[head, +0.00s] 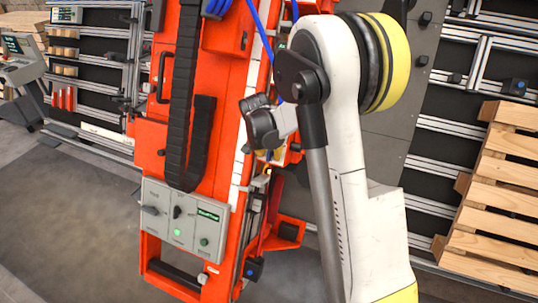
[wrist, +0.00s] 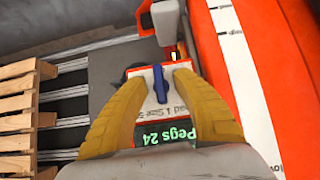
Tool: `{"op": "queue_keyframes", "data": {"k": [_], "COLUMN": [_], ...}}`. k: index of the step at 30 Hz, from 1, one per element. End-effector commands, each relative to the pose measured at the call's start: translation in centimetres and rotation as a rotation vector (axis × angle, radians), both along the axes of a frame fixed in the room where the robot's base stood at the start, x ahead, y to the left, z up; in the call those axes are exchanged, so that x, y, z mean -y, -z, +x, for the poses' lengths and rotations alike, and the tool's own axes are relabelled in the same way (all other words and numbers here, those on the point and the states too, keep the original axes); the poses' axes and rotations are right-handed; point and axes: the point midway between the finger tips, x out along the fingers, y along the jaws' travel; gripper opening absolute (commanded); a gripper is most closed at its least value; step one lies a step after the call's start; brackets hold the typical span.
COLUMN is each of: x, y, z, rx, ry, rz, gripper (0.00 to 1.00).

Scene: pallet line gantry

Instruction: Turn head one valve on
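The blue valve handle (wrist: 160,83) stands on a white plate (wrist: 150,108) in the wrist view. The printing on the plate is partly covered; "d 1 Se" can be read. Below the plate a dark display (wrist: 165,130) shows "Pegs 24" in green. My gripper (wrist: 159,72) is open, with its two yellow-brown fingers spread to the left and right of the handle. The handle lies between the fingertips, and I see gaps on both sides. In the head view my arm and the orange machine (head: 222,90) hide the valve and most of the gripper.
A grey control panel (head: 182,222) with knobs and a lit green button is on the orange machine's near face. A black cable chain (head: 186,100) and blue hoses (head: 262,30) run along the machine. Wooden pallets (head: 505,170) stand at the right. Grey floor (head: 60,210) is clear at left.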

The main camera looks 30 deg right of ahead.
Motion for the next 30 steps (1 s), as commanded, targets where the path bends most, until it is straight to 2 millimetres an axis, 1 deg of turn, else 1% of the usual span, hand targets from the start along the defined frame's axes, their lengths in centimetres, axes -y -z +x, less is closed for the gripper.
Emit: {"op": "queue_keyframes", "data": {"k": [3,4,5,6,7,20,26,30], "x": [0.00,0.00,-0.01,-0.01,-0.01,-0.04,-0.13,-0.20], "y": [-0.04,-0.04,-0.05,-0.05,-0.05,-0.01,0.03,0.10], "z": [0.00,0.00,-0.01,0.00,0.00,0.03,0.09,0.18], "rx": [0.000,0.000,0.000,0.000,0.000,-0.017,-0.079,-0.151], "ry": [0.000,0.000,0.000,0.000,0.000,-0.013,-0.055,-0.103], "rz": [0.000,0.000,0.000,0.000,0.000,-0.013,-0.062,-0.119], "gripper": [0.33,0.26,0.17,0.05,0.00,0.00,0.00,0.00]}}
